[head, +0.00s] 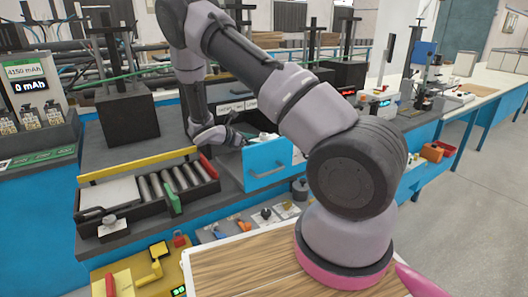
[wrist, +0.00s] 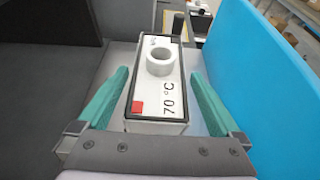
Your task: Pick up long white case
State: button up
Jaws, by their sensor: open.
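The long white case (wrist: 157,127) lies in the wrist view with its length running away from me. It has a dark rim, a raised white ring on top, a red square and a "70 °C" label. My gripper (wrist: 160,78) is open, with one green finger on each side of the case and a visible gap on both sides. The fingers do not appear to touch it. In the head view my gripper (head: 238,137) is low behind the blue drawer front (head: 268,163). The case is mostly hidden there, and I cannot make it out clearly.
The blue drawer wall (wrist: 260,70) rises close on the right in the wrist view, and a dark grey surface (wrist: 45,85) lies on the left. A black tray with several cylinders (head: 180,180) stands left of the drawer. A wooden board (head: 240,270) is in front.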

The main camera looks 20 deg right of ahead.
jog(key=x, duration=0.3)
jog(key=shift+w+d, duration=0.15)
jog(key=c, duration=1.6)
